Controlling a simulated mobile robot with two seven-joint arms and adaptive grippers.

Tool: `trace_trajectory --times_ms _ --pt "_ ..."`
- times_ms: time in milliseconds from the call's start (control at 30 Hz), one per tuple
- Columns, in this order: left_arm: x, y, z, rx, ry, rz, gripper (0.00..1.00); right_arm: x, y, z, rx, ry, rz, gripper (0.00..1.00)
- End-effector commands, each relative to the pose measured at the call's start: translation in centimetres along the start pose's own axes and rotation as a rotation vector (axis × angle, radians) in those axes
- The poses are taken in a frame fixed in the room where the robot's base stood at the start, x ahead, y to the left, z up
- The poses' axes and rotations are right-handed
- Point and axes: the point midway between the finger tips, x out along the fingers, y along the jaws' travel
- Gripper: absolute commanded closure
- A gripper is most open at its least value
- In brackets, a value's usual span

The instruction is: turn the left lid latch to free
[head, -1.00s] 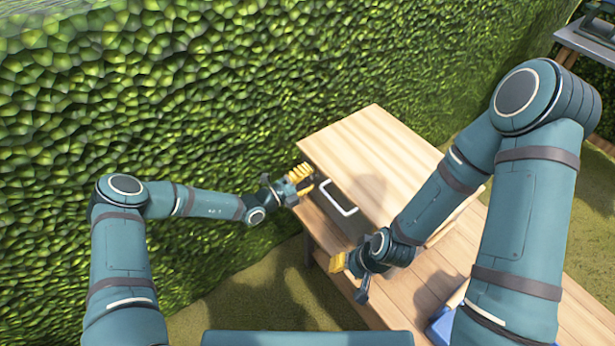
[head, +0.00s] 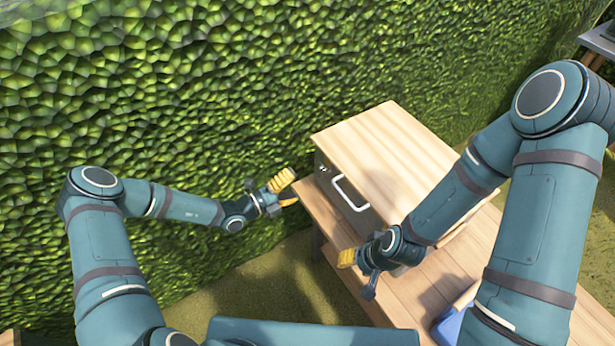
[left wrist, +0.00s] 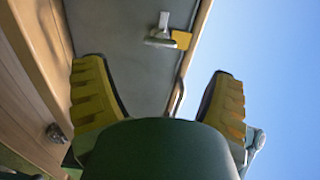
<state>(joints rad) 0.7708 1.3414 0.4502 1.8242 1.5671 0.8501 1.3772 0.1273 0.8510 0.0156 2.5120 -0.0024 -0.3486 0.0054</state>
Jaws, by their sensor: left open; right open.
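The box (head: 385,155) has a pale wooden lid and a grey front with a white handle (head: 350,194). A small metal latch (left wrist: 159,36) with a yellow piece beside it sits on the grey panel near the lid edge in the left wrist view. My right gripper (head: 357,261) is open, in front of the box's right part, and partly hides the front.
The box stands on a plank table (head: 425,300). A blue object (head: 449,326) lies on the table at the lower right, partly behind my right arm. A green hedge (head: 200,90) runs close behind the box and my left arm. Grass lies below.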

Motion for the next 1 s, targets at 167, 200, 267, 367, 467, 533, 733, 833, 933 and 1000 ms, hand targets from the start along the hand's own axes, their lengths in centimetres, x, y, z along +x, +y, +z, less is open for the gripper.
trace_trajectory --times_ms 167,200,267,367,467,533,733,833,933,1000 --pt "-2.0 0.0 0.0 -0.001 -0.001 -0.001 0.15 0.0 0.0 0.0 0.0 0.0 0.0 0.53" --pt "-2.2 0.0 0.0 -0.001 0.0 0.0 0.15 0.0 0.0 0.0 0.0 0.0 0.0 0.53" --pt "-2.4 0.0 0.0 -0.001 0.0 0.0 0.15 0.0 0.0 0.0 0.0 0.0 0.0 0.53" --pt "-2.5 0.0 0.0 -0.001 0.0 0.0 0.15 0.0 0.0 0.0 0.0 0.0 0.0 0.53" --pt "-2.5 0.0 0.0 -0.001 0.0 -0.001 0.15 0.0 0.0 0.0 0.0 0.0 0.0 0.53" --pt "-2.5 0.0 0.0 -0.001 0.0 -0.001 0.15 0.0 0.0 0.0 0.0 0.0 0.0 0.53" --pt "-2.5 0.0 0.0 0.0 0.0 -0.001 0.15 0.0 0.0 0.0 0.0 0.0 0.0 0.53" --pt "-2.5 0.0 -0.1 0.005 0.006 0.002 0.15 0.0 0.0 0.0 0.0 0.0 0.0 0.53" --pt "-2.2 0.2 -1.8 0.07 0.071 0.034 0.15 0.0 0.0 0.0 0.0 0.0 0.0 0.53" --pt "-2.0 0.5 -4.5 0.185 0.18 0.082 0.15 0.0 0.0 0.0 0.0 0.0 0.0 0.53"
